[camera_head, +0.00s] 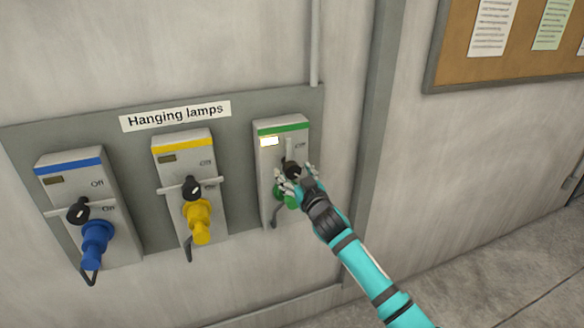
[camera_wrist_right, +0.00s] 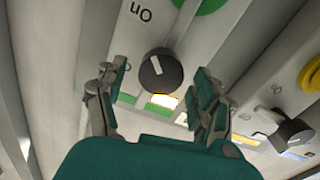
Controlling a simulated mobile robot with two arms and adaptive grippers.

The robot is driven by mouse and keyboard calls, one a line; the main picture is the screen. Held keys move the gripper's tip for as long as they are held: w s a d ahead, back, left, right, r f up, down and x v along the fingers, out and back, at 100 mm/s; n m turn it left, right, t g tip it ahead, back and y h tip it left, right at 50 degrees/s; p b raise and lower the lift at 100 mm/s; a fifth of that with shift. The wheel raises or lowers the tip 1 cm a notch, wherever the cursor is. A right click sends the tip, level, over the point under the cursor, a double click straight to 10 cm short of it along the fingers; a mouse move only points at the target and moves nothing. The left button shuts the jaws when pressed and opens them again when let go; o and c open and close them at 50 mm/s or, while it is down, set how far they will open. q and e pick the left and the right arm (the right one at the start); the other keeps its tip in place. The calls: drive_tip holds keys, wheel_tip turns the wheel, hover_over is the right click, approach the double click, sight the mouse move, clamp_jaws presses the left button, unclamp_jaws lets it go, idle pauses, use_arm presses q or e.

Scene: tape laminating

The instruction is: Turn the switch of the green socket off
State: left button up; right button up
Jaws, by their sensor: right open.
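The green socket (camera_head: 267,160) is the rightmost of three wall sockets, with a green stripe on top and a lit indicator (camera_head: 269,141). Its black switch knob (camera_head: 293,167) is partly covered by my right gripper (camera_head: 292,174). A pale vertical bar stands above the knob. In the right wrist view the knob (camera_wrist_right: 161,72) lies between the two spread fingers of my right gripper (camera_wrist_right: 155,78), with gaps visible on both sides. An upside-down "On" label shows above it. The green plug (camera_head: 286,195) is mostly hidden behind the gripper. My left gripper is out of view.
The yellow socket (camera_head: 178,165) and blue socket (camera_head: 68,178) stand to the left on the same grey panel (camera_head: 235,112), with horizontal bars across them. A "Hanging lamps" label is above. A vertical pipe and a corkboard (camera_head: 455,60) are to the right.

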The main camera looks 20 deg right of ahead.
drive_tip(key=shift+w, duration=1)
clamp_jaws()
